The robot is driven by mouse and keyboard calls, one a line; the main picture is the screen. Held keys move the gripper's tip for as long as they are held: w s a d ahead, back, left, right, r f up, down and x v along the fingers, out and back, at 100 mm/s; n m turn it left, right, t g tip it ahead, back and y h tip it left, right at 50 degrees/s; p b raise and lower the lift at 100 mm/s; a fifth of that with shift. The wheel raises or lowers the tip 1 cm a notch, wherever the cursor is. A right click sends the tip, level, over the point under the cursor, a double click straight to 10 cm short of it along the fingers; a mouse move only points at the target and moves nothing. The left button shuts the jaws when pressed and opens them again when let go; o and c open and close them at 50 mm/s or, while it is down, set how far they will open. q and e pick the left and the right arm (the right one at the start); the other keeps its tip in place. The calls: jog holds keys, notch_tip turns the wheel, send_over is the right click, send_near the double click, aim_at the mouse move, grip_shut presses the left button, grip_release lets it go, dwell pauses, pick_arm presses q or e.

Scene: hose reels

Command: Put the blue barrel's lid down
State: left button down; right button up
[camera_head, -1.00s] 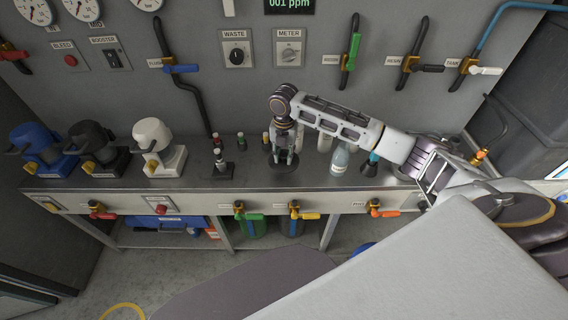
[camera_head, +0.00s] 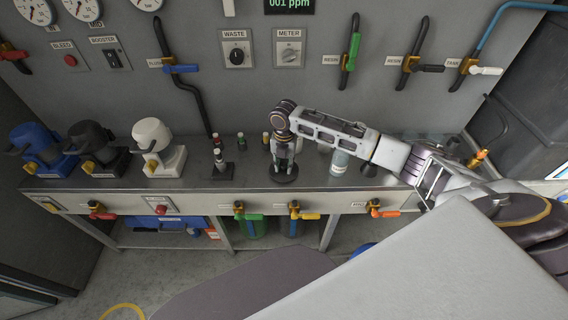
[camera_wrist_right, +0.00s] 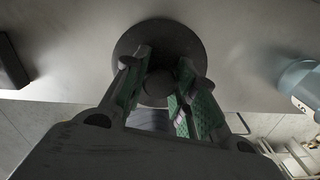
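My right gripper (camera_head: 284,163) is over the bench. A dark round disc with a central knob (camera_head: 284,174), which looks like a lid, is beneath it. In the right wrist view, my green-padded fingers (camera_wrist_right: 164,72) stand on both sides of the knob of the disc (camera_wrist_right: 157,40) and appear closed on it. I cannot tell whether the disc touches the bench. A pale blue labelled container (camera_head: 340,162) stands right of the disc, partly behind my forearm, and shows in the wrist view (camera_wrist_right: 302,82). I cannot tell which container is the blue barrel. My left gripper is out of view.
Blue (camera_head: 43,147), black (camera_head: 92,145) and white (camera_head: 156,146) machines stand at the bench's left. Small bottles on a dark stand (camera_head: 221,166) are left of my gripper. Valves line the bench's front edge (camera_head: 180,189). Some steel top is bare between white machine and bottles.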

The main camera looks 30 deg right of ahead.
aim_at(284, 163)
jog(key=o, duration=0.5)
jog(key=shift+c, duration=0.2)
jog(key=shift+r, duration=0.1)
notch_tip(284, 163, up, 12)
dwell(0.5)
dwell(0.7)
